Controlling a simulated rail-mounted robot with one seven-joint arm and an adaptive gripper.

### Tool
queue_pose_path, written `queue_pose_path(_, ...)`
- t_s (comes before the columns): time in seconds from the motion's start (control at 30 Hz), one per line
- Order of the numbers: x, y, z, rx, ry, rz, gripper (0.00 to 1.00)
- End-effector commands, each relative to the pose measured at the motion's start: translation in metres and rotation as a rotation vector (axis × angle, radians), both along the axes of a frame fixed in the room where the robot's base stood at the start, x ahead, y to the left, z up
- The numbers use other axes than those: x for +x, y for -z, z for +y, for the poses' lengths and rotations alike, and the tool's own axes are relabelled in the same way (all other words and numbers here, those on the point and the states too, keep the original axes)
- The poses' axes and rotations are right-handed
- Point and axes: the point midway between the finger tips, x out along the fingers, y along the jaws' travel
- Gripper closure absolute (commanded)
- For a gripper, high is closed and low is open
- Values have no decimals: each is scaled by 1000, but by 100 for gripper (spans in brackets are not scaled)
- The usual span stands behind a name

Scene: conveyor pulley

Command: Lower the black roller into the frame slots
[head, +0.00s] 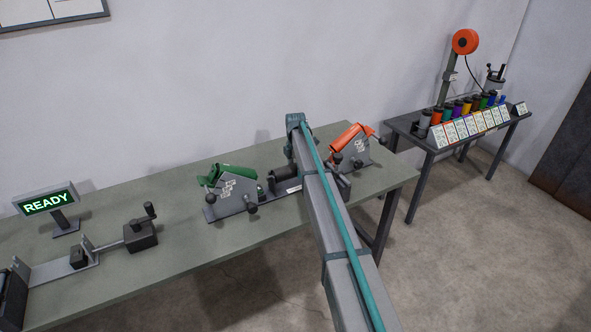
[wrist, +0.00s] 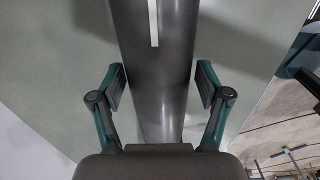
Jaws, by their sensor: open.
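The black roller (wrist: 155,60) is a smooth dark cylinder with a white stripe, running from the top of the wrist view down between the fingers. My gripper (wrist: 161,88) is open, one finger on each side of the roller, with narrow gaps showing beside it. In the head view a dark cylinder (head: 284,178), apparently the same roller, lies between the green and orange stands, partly covered by my arm. My gripper is hidden there. The slots cannot be made out for certain; a grey channel with small uprights (head: 60,270) sits at the table's left.
A crank block (head: 140,236) and READY sign (head: 46,203) stand left. A side table (head: 400,122) holds coloured spools. Bare tabletop lies behind the stands.

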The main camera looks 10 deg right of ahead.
Motion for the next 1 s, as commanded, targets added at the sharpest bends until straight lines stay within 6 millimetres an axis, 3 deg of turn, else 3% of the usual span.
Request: queue_pose_path(1.0, 0, -17, 0, 0, 0, 1, 24)
